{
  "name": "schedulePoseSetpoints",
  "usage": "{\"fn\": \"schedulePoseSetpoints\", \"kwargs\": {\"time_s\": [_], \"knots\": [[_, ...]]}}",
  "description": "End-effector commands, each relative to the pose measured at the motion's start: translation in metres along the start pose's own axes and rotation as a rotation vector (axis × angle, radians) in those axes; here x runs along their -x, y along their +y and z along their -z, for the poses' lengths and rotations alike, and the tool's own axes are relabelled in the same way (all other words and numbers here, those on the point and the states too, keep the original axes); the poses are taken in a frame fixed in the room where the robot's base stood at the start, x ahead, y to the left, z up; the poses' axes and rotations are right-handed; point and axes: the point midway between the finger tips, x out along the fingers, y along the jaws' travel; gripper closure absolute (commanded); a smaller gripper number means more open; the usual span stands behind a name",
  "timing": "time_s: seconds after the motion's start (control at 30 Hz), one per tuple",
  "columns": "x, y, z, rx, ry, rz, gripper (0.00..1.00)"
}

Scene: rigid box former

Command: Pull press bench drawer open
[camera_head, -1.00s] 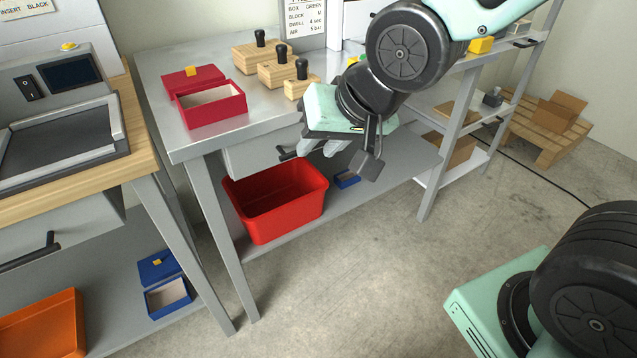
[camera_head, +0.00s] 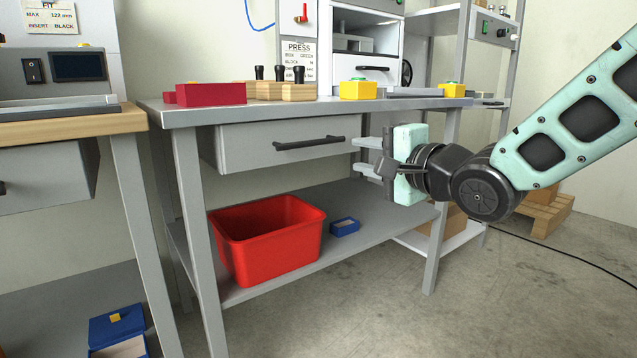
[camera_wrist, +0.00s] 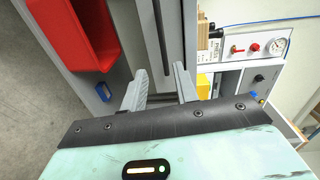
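The press bench drawer (camera_head: 250,151) is a grey box under the bench top, with a dark bar handle (camera_head: 309,143) across its front. I see no clear gap showing it pulled out. My gripper (camera_head: 362,156) is at the right of the drawer, its fingers pointing left towards the handle's right end, apart from it. In the wrist view my gripper (camera_wrist: 160,80) is open and empty. The dark handle (camera_wrist: 157,35) runs ahead of the gap between the fingertips, beside the grey drawer front (camera_wrist: 175,30).
A red bin (camera_head: 265,255) and a small blue box (camera_head: 344,226) sit on the lower shelf (camera_head: 375,215). The bench top (camera_head: 290,108) carries a red box (camera_head: 210,94), wooden blocks with black knobs (camera_head: 270,88) and yellow boxes (camera_head: 359,90). The floor in front is clear.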

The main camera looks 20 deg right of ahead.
Motion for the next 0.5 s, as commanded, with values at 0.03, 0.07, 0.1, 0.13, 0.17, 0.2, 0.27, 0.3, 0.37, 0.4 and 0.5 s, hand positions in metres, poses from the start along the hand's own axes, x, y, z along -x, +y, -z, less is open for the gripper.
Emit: {"fn": "schedulePoseSetpoints", "kwargs": {"time_s": [0.03,0.07,0.1,0.13,0.17,0.2,0.27,0.3,0.37,0.4,0.5], "knots": [[0.000,0.010,0.003,-0.022,0.003,0.021,0.70],[0.000,0.010,0.004,-0.033,0.002,0.032,0.70],[0.001,0.010,0.005,-0.045,0.001,0.042,0.70],[0.001,0.009,0.005,-0.052,0.001,0.049,0.70],[0.001,0.008,0.006,-0.057,0.000,0.054,0.70],[0.001,0.007,0.006,-0.062,-0.001,0.057,0.70],[0.000,0.005,0.006,-0.066,-0.002,0.058,0.70],[-0.001,0.003,0.006,-0.066,-0.003,0.058,0.70],[-0.004,0.002,0.006,-0.067,-0.004,0.057,0.70],[-0.006,0.001,0.006,-0.068,-0.005,0.055,0.70],[-0.012,-0.001,0.006,-0.068,-0.007,0.054,0.70]]}}
